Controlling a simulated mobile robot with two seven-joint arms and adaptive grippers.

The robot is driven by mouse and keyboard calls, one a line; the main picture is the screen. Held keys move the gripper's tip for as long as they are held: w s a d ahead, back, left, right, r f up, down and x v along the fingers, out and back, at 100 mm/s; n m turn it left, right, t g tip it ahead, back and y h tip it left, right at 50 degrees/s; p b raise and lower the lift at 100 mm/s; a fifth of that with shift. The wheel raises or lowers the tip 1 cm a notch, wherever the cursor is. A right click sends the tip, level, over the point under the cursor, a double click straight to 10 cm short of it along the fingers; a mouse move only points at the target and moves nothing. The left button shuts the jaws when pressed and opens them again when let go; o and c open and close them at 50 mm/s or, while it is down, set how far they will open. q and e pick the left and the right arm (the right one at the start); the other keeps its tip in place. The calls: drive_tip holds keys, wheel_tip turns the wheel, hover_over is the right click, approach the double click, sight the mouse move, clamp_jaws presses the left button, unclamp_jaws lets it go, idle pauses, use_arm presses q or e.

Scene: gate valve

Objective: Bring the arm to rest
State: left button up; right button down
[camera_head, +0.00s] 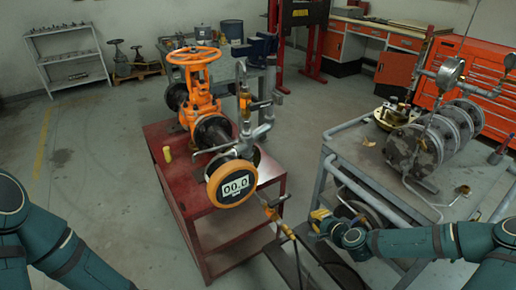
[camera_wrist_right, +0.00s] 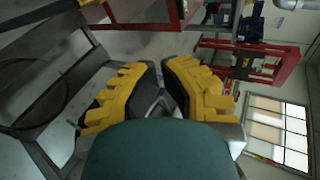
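My right arm comes in from the right in the head view, and its gripper (camera_head: 318,222) hangs between the red table and the grey cart. In the right wrist view the yellow-padded fingers of this gripper (camera_wrist_right: 163,72) lean toward each other with a narrow gap at the tips. I see nothing between them, and I cannot tell if they are fully shut. My left arm (camera_head: 60,245) shows at the lower left, and its gripper is out of view. The orange gate valve (camera_head: 197,95) with its handwheel (camera_head: 193,56) stands on the red table (camera_head: 162,142), apart from my right gripper.
The grey cart (camera_head: 345,165) with a finned cylinder (camera_head: 415,150) and gauges stands close behind my right forearm. Hoses (camera_head: 284,229) hang beside my right gripper. Floor at left is clear.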

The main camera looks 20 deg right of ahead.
drive_tip(key=s+a+f+n+g+y, duration=0.2)
drive_tip(key=s+a+n, duration=0.15)
drive_tip(key=a, duration=0.55)
drive_tip(key=s+a+f+n+g+y, duration=0.2)
drive_tip(key=a+n+g, duration=0.15)
drive_tip(key=a, duration=0.55)
drive_tip(key=s+a+n+g, duration=0.2)
drive_tip(key=s+a+n, duration=0.1)
drive_tip(key=s, duration=0.3)
drive_tip(key=s+a+f+n+g+h, duration=0.1)
drive_tip(key=s+a+n+g, duration=0.1)
drive_tip(key=s, duration=0.4)
drive_tip(key=shift+a+n+g+h, duration=0.35)
drive_tip(key=shift+a+n, duration=0.45)
drive_tip(key=shift+n, duration=0.6)
drive_tip(key=shift+s, duration=0.1)
